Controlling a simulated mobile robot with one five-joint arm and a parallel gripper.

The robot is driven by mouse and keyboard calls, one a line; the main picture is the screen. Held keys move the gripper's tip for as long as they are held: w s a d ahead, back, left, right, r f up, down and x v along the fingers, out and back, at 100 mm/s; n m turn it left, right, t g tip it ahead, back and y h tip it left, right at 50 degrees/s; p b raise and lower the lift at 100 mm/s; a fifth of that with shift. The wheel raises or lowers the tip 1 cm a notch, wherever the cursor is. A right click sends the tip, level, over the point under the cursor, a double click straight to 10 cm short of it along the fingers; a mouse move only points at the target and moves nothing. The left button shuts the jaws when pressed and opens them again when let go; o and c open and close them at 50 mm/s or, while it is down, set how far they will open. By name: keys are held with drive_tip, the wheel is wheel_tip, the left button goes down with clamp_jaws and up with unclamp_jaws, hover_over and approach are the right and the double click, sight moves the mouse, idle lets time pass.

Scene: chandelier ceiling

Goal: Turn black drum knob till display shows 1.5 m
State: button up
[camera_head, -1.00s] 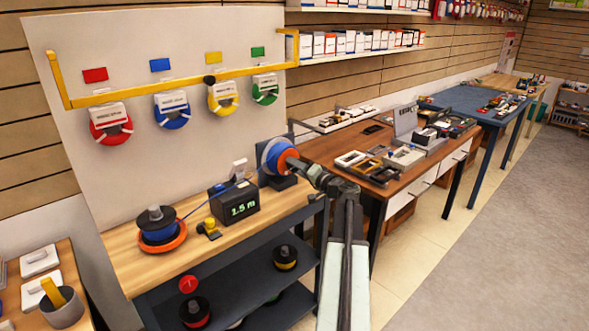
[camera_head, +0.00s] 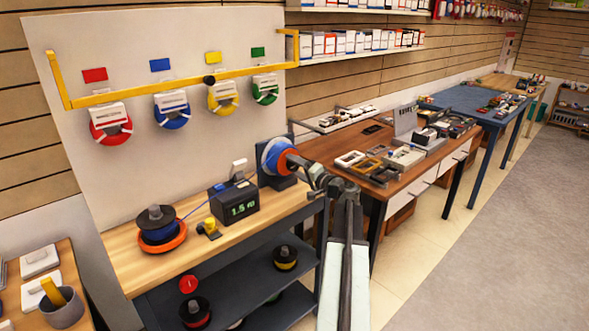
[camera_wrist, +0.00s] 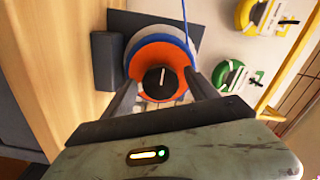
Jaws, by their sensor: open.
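The black drum knob (camera_wrist: 159,80) shows in the wrist view with a white line on its face, in front of the orange disc (camera_wrist: 164,57) of the drum. In the head view the drum (camera_head: 275,158) is blue and orange, and the knob (camera_head: 294,162) sticks out toward my arm. The display (camera_head: 243,209) on the dark box reads 1.5 m. My gripper (camera_wrist: 162,84) is open, its fingers on either side of the knob with gaps between. In the head view my gripper (camera_head: 314,174) is just right of the knob.
A blue wire runs from a blue spool (camera_head: 157,224) on the wooden bench to the box. A yellow button (camera_head: 210,225) stands beside the box. A brown desk (camera_head: 330,148) with trays is right of the drum. Floor at right is clear.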

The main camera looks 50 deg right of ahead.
drive_tip(key=s, duration=0.7)
drive_tip(key=shift+s+a, duration=0.25)
drive_tip(key=shift+s, duration=0.15)
drive_tip(key=shift+s, duration=0.15)
